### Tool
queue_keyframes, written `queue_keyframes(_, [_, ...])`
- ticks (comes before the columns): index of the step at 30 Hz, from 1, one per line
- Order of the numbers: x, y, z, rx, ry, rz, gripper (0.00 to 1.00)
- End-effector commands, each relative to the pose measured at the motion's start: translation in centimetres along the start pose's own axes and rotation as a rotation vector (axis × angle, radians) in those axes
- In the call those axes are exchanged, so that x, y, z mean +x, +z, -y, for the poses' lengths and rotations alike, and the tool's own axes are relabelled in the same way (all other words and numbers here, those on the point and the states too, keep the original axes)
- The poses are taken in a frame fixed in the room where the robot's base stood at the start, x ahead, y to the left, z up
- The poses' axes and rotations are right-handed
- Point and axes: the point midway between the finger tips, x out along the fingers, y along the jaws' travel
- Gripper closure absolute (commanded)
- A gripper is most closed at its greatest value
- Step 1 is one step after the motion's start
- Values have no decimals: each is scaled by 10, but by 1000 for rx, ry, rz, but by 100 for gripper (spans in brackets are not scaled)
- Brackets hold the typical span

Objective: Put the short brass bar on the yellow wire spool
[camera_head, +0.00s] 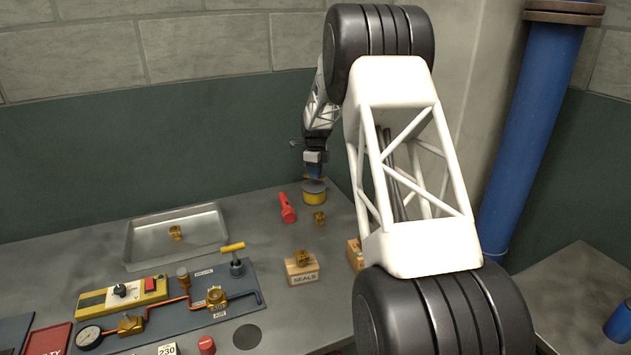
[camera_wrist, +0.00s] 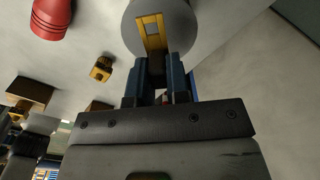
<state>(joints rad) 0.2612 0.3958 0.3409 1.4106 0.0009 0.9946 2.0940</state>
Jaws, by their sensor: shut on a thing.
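The yellow wire spool (camera_head: 315,196) stands upright near the back wall, with a grey disc on top. My gripper (camera_head: 315,175) is pointing down right over it. In the wrist view my gripper (camera_wrist: 157,62) is shut on the short brass bar (camera_wrist: 150,32), whose end extends past the blue fingertips. The bar lies in front of the spool's grey top (camera_wrist: 188,22). A small brass-coloured edge shows beside the fingers in the head view. I cannot tell whether the bar touches the spool's top.
A red flashlight (camera_head: 287,207) lies left of the spool, and a small brass fitting (camera_head: 319,217) sits in front of it. A box marked SEALS (camera_head: 301,272), a metal tray (camera_head: 150,248) and a gauge panel (camera_head: 215,312) are on the bench. A blue pipe (camera_head: 528,120) stands at right.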

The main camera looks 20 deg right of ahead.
Motion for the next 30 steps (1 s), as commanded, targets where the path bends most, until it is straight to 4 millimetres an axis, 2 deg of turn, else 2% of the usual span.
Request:
queue_keyframes(5, [4,0,0,0,1,-1,100])
queue_keyframes(15, [33,0,0,0,0,0,100])
queue_keyframes(29, [38,0,0,0,0,0,100])
queue_keyframes(30, [38,0,0,0,0,0,82])
